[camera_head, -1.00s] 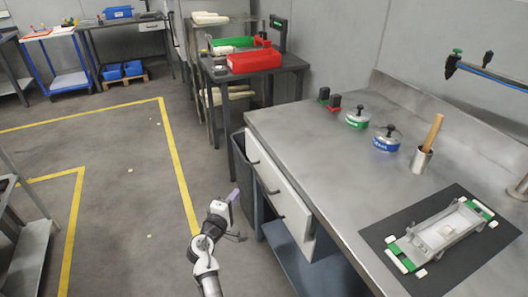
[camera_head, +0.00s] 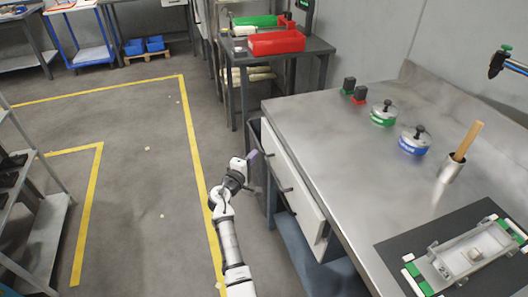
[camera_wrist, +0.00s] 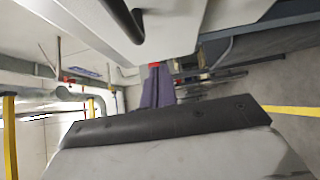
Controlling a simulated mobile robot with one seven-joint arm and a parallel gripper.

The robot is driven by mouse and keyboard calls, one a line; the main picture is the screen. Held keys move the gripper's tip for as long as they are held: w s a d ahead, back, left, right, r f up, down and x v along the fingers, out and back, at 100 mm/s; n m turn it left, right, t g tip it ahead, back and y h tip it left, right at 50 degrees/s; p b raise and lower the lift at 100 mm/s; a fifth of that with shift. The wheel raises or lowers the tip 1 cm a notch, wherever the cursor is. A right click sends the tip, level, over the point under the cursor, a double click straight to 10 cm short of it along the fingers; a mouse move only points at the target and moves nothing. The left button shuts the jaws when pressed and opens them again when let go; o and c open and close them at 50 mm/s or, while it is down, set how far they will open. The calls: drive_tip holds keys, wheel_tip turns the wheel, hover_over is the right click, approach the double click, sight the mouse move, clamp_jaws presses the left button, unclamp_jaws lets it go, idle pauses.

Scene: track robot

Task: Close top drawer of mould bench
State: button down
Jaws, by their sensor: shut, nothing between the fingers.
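The mould bench (camera_head: 330,150) is a grey metal-topped bench on the right in the head view. Its white drawer front (camera_head: 296,185) with dark handles shows below the left edge of the top. How far any drawer stands out is hard to tell from this angle. My gripper (camera_head: 252,155) is shut and empty, just left of the far end of the drawer front. In the wrist view, my purple-grey fingers (camera_wrist: 157,88) are together, and a white front with a black handle (camera_wrist: 125,18) is close above them. I cannot tell whether they touch it.
On the bench are a green-banded pot (camera_head: 383,115), a blue-banded pot (camera_head: 415,142), a metal cup (camera_head: 451,169) with a wooden handle, and a dark mat (camera_head: 400,250) under a fixture. A side table (camera_head: 318,47) with a red bin stands behind. The floor (camera_head: 140,150) to the left is clear.

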sight(274, 156)
drive_tip(key=shift+w+d+p, duration=0.2)
drive_tip(key=shift+w+d, duration=0.05)
drive_tip(key=shift+d, duration=0.4)
drive_tip(key=shift+w+d+p, duration=0.25)
drive_tip(key=shift+w+d, duration=0.05)
drive_tip(key=shift+d, duration=0.35)
drive_tip(key=shift+w+d+p, duration=0.2)
drive_tip(key=shift+w+d, duration=0.05)
drive_tip(key=shift+d, duration=0.4)
drive_tip(key=shift+d, duration=0.1)
drive_tip(key=d, duration=0.1)
drive_tip(key=w+d, duration=0.1)
drive_tip(key=d, duration=0.1)
drive_tip(key=d+b, duration=0.1)
drive_tip(key=shift+w+d, duration=0.25)
drive_tip(key=shift+d, duration=0.1)
